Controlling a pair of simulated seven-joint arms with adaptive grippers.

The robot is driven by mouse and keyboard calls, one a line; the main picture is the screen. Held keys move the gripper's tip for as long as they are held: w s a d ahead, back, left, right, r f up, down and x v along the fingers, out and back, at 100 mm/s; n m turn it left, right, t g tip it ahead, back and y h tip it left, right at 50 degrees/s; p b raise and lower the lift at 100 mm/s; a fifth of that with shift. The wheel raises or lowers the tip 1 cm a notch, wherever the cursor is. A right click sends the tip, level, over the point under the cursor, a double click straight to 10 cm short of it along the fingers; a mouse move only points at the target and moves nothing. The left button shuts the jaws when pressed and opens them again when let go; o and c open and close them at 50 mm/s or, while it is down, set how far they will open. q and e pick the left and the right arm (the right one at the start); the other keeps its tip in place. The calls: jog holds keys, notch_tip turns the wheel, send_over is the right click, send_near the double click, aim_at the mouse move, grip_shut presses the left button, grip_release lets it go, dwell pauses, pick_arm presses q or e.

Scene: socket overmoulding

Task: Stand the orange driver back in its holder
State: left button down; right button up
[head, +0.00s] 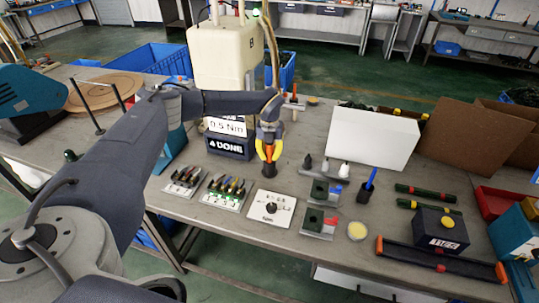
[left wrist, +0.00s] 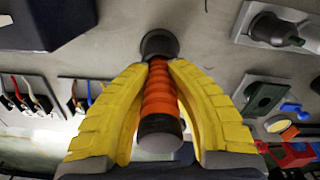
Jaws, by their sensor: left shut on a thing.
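My left gripper (head: 268,152) points down over the bench with its yellow fingers closed around the orange driver. In the left wrist view the driver (left wrist: 159,90) has a ribbed orange handle with a dark end cap towards the camera, and a finger (left wrist: 158,62) presses on each side. The dark round holder (left wrist: 158,44) lies right beyond the driver's far end, in line with it. In the head view the holder (head: 269,170) stands just under the fingertips. The driver's tip is hidden, so I cannot tell how deep it sits in the holder. My right gripper is out of view.
A torque box (head: 230,146) stands close left of the gripper. Tool racks (head: 222,192) and a white dial plate (head: 271,218) lie in front. A white box (head: 370,138) and a blue-handled tool in a cup (head: 367,188) are to the right.

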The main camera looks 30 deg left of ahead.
pick_arm(q)
jog(key=c, duration=1.3)
grip_release()
jog(key=shift+f, duration=0.15)
jog(key=shift+c, duration=0.2)
notch_tip(320, 180, up, 12)
jog(key=shift+r, duration=0.15)
